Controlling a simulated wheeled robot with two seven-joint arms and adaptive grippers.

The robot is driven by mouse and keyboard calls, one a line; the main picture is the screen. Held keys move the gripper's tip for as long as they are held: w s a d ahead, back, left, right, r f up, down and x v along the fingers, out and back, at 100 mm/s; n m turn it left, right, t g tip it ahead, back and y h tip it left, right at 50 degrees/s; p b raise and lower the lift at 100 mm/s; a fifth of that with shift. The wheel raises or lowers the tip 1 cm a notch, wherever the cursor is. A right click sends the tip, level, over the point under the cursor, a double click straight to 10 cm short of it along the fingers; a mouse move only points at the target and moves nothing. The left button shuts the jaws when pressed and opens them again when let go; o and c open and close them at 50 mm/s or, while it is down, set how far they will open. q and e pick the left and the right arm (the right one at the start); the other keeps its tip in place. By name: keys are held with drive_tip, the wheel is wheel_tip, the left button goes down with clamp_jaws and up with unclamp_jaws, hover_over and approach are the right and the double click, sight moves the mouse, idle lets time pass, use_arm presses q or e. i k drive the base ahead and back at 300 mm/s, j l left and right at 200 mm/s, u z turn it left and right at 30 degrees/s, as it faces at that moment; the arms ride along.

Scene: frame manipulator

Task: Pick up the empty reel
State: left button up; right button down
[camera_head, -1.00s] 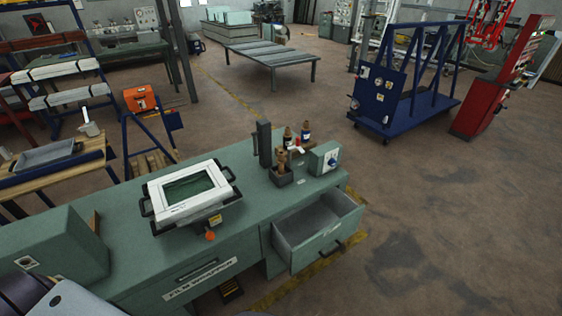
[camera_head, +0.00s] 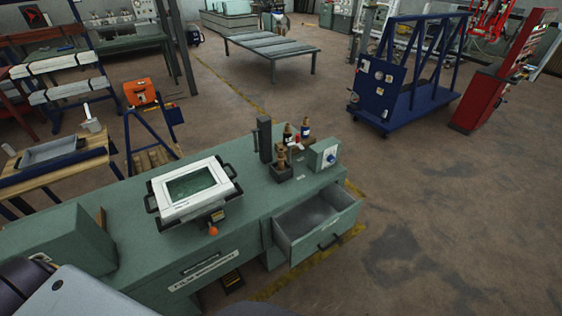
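I cannot make out an empty reel in the head view. The green film workbench (camera_head: 262,205) stands in front of me. A white-framed screen unit (camera_head: 193,188) with black handles sits on its top. An open, seemingly empty drawer (camera_head: 320,226) sticks out at its right end. Small bottles and a brown-topped holder (camera_head: 282,168) stand at the back right of the bench. Neither of my grippers shows; only grey and dark parts that look like mine are at the lower left edge.
A green box (camera_head: 62,238) fills the left end of the bench. A grey tray (camera_head: 50,152) lies on a wooden table at the left. A blue cart (camera_head: 385,98) and a red cabinet (camera_head: 480,100) stand at the back right. The floor to the right is clear.

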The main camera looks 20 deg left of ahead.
sight(280, 157)
drive_tip(key=i+l+u, duration=0.3)
drive_tip(key=l, duration=0.3)
drive_tip(key=i+l+u, duration=0.1)
drive_tip(key=i+l, duration=0.2)
drive_tip(key=i+l+u, duration=0.15)
drive_tip(key=l, duration=0.25)
drive_tip(key=i+l+u, duration=0.15)
drive_tip(key=l, duration=0.2)
